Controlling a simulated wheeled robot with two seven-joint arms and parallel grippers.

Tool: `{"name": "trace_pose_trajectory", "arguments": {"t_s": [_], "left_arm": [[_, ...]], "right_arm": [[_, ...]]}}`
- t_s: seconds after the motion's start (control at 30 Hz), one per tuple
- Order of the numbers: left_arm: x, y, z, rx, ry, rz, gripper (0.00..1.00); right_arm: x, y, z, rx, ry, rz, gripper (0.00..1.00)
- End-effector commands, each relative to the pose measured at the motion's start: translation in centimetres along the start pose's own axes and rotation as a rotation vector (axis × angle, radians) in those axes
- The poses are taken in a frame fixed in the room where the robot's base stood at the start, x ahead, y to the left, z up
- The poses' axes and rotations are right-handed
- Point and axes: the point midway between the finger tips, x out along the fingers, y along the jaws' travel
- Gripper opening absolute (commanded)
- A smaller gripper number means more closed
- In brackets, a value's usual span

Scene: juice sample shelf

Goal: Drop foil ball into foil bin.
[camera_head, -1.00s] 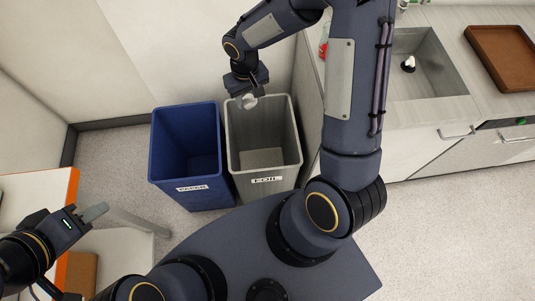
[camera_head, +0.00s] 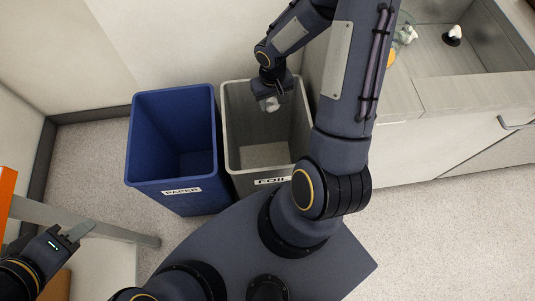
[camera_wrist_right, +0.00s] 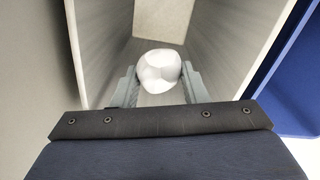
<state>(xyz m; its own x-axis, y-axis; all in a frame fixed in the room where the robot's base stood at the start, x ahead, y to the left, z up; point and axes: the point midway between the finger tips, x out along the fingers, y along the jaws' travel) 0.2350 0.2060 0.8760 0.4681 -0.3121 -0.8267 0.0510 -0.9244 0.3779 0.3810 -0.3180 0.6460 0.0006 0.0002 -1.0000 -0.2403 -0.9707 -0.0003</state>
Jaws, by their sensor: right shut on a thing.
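The foil bin (camera_head: 230,120) is grey, open at the top, with a FOIL label on its front. My right gripper (camera_head: 271,103) is over the bin's opening, towards its back. It is shut on the foil ball (camera_head: 270,104), a small pale lump. In the right wrist view, the foil ball (camera_wrist_right: 159,70) sits between the two fingers (camera_wrist_right: 158,88), with the bin's inside walls and floor beyond it. My left gripper (camera_head: 77,234) is at the lower left, away from the bins. Its fingers look close together, but I cannot tell whether a gap lies between them.
A blue bin (camera_head: 172,150) labelled PAPER stands directly left of the foil bin. A counter (camera_head: 465,95) with a sink is at the right. A table with an orange edge (camera_head: 7,195) is at the far left. Open floor (camera_head: 440,230) lies at the lower right.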

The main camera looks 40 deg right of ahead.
Motion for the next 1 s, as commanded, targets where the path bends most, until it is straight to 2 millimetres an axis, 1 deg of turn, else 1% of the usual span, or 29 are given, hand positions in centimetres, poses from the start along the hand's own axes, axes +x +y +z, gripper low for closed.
{"name": "trace_pose_trajectory", "arguments": {"t_s": [0.17, 0.4, 0.5, 0.6, 0.83, 0.87, 1.0], "left_arm": [[1.0, -0.5, 0.5, 0.0, 0.0, 0.0, 0.36], [2.9, -1.3, 1.5, 0.0, 0.0, 0.0, 0.36], [3.4, -1.6, 1.7, 0.0, 0.0, 0.0, 0.36], [3.6, -1.6, 1.8, 0.0, 0.0, 0.0, 0.36], [3.5, -1.6, 1.8, 0.0, 0.0, 0.0, 0.36], [3.5, -1.6, 1.8, 0.0, 0.0, 0.0, 0.36], [3.5, -1.6, 1.8, 0.0, 0.0, 0.0, 0.36]], "right_arm": [[1.6, 0.0, 0.0, 0.001, -0.001, 0.0, 0.18], [4.6, 0.0, 0.0, 0.0, -0.002, 0.0, 0.18], [5.4, 0.0, 0.0, 0.0, -0.001, 0.0, 0.18], [5.7, 0.0, 0.0, 0.0, 0.0, 0.0, 0.18], [5.6, 0.0, 0.0, -0.001, 0.0, 0.0, 0.18], [5.6, 0.0, 0.0, -0.001, 0.0, 0.0, 0.41], [5.6, 0.0, 0.0, -0.001, 0.0, 0.0, 0.59]]}}
